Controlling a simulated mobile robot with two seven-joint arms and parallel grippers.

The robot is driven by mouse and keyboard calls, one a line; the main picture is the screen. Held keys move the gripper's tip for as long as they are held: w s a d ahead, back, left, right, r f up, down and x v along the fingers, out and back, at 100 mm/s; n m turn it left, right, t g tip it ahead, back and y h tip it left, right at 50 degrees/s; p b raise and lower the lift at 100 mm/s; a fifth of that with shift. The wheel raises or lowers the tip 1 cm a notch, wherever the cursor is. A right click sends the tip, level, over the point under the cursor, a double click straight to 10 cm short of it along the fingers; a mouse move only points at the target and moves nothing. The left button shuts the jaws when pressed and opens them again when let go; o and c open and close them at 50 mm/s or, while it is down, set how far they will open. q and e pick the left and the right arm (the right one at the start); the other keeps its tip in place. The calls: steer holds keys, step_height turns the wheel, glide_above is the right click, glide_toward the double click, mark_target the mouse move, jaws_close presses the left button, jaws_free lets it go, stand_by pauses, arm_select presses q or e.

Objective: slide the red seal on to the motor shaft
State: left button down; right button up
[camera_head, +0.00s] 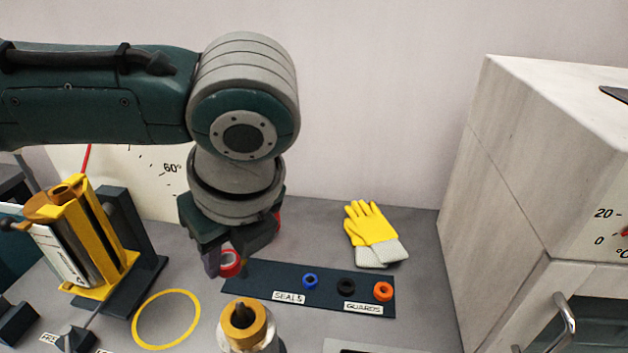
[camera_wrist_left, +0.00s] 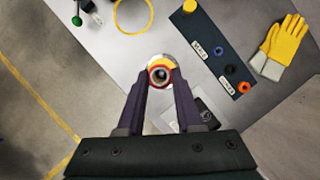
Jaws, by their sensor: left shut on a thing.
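My left gripper (camera_head: 228,266) is shut on the red seal (camera_head: 230,263), a small ring held at its fingertips. In the left wrist view the red seal (camera_wrist_left: 152,76) sits between the two fingertips (camera_wrist_left: 160,78), with its hole facing the camera. The motor (camera_head: 246,330) stands upright at the bottom of the head view, with a brass collar and a dark shaft (camera_head: 243,313) in its middle. In the wrist view the seal lines up over the motor, whose brass and silver top (camera_wrist_left: 168,62) shows around it. In the head view the seal appears apart from the shaft. My right gripper is not in view.
A dark mat (camera_head: 265,275) holds a blue seal (camera_head: 310,281), a black guard (camera_head: 346,286) and an orange guard (camera_head: 383,291). Yellow gloves (camera_head: 372,232) lie behind it. A yellow clamp fixture (camera_head: 115,250) stands left, near a yellow ring (camera_head: 140,335). A large cabinet (camera_head: 510,170) stands right.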

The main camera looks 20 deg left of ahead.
mark_target(239, 303)
arm_select(q)
steer(key=shift+f+b, duration=1.35)
steer(key=shift+f, duration=1.55)
steer(key=shift+r, duration=0.1)
steer(key=shift+p, duration=0.4)
steer(key=shift+p, duration=0.35)
steer(key=shift+p, duration=0.35)
steer(key=shift+f+b, duration=1.05)
steer(key=shift+f, duration=0.45)
